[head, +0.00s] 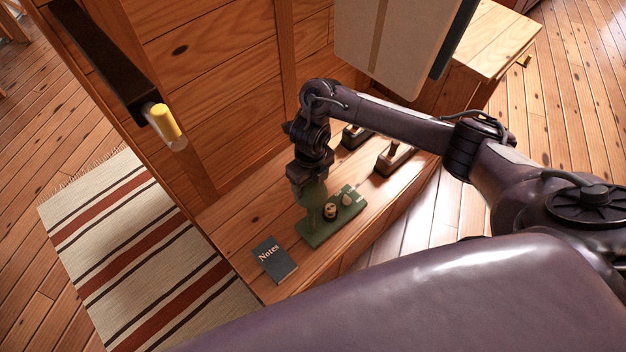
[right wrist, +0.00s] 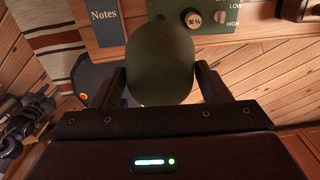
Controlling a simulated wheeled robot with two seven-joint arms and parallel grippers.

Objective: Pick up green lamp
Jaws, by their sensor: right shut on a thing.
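The green lamp shows as a rounded dark green body (right wrist: 160,62) between the two fingers of my right gripper (right wrist: 159,80) in the right wrist view. My right gripper is shut on it. In the head view the right gripper (head: 312,182) points down over the wooden bench, and the green lamp (head: 314,197) is partly hidden below it. A flat green panel (head: 318,234) with a round knob lies right beside the lamp; I cannot tell whether the two are joined. My left gripper is not in view.
A dark notebook marked Notes (head: 275,258) lies near the bench's front end. Two dark-based objects with wooden tops (head: 393,158) stand farther back on the bench (head: 235,222). A wooden wall rises behind. A striped rug (head: 140,255) covers the floor at left.

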